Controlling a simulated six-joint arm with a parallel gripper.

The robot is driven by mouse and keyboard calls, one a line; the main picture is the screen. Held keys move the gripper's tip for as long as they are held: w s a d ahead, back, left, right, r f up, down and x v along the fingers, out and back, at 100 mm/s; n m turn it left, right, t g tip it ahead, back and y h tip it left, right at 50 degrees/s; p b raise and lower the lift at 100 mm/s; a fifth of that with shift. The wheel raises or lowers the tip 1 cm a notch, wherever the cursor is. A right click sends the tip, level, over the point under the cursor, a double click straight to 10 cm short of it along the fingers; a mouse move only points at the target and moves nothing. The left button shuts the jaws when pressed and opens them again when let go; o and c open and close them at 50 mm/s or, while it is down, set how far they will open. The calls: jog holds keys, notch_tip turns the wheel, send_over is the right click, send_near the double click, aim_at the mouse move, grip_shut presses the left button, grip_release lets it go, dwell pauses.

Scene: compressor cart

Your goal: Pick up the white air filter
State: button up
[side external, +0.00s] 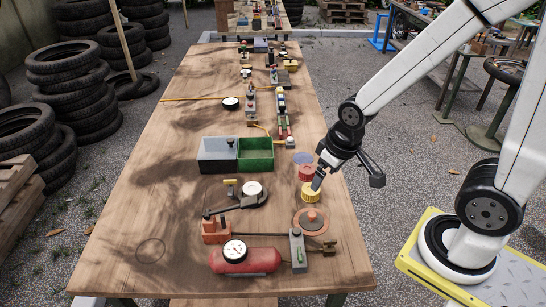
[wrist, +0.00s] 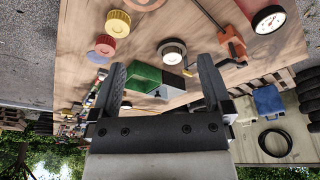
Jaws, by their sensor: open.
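A red filter (side external: 305,174) and a purple disc (side external: 302,157) lie behind the yellow one. The grey-green bin (side external: 255,154) stands behind the white filter. An orange clamp (side external: 216,231) and a red tank with a gauge (side external: 245,261) lie nearer. The table's left side is mostly clear.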

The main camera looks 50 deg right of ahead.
jog(key=m+g, duration=0.3)
jog(key=m, duration=1.6)
send_over(253, 187)
notch_tip(253, 187, down, 11)
jog(key=shift+s+r, duration=0.1)
jog(key=shift+s, duration=0.05)
jog(key=shift+w+f+m, duration=0.3)
jog(key=shift+m, duration=0.3)
jog(key=shift+f, duration=1.3)
jog(key=shift+s+f, duration=0.2)
jog(key=shift+f, duration=2.4)
